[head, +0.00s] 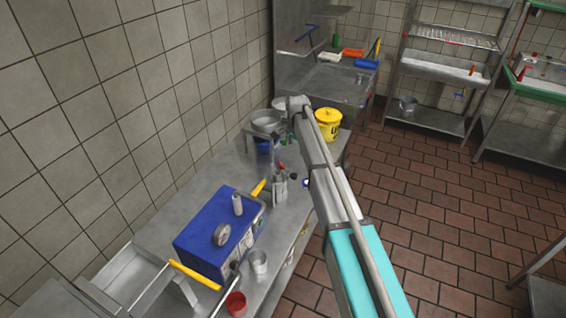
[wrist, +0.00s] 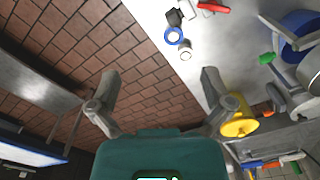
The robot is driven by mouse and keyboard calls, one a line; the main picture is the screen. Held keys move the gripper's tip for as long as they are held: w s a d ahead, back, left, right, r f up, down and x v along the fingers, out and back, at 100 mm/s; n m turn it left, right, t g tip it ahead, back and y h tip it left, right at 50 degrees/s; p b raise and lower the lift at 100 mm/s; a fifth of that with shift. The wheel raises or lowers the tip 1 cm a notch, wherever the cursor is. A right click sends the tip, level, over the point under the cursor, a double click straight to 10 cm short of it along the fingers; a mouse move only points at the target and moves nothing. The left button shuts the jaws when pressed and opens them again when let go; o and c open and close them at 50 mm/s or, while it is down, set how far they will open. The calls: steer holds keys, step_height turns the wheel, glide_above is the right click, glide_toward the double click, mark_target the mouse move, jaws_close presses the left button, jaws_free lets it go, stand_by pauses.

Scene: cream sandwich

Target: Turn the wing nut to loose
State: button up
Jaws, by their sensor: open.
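I cannot make out a wing nut for certain in either view. A blue-topped metal box (head: 222,236) stands on the steel counter in the head view. A round grey part (head: 221,235) and a short grey cylinder (head: 238,205) sit on its top; they are too small to tell in detail. In the wrist view my gripper (wrist: 160,76) is open, its two fingers wide apart with nothing between them. It is over the edge of the counter, with brick-tiled floor behind. A small blue-ringed part (wrist: 174,36) lies on the counter beyond the fingers.
The steel counter (head: 163,215) runs along the tiled wall. A yellow bucket (head: 328,122) stands at its far end, close beside my right finger in the wrist view (wrist: 238,118). A red cup (head: 236,303) and metal cup (head: 258,262) stand near the box.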

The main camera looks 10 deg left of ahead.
steer(key=m, duration=0.2)
glide_above(281, 164)
steer(key=shift+d+r, duration=0.1)
steer(key=shift+r, duration=0.1)
steer(key=shift+f, duration=0.15)
step_height(281, 164, down, 13)
steer(key=b, duration=1.3)
steer(key=shift+f, duration=0.2)
steer(key=shift+c, duration=0.3)
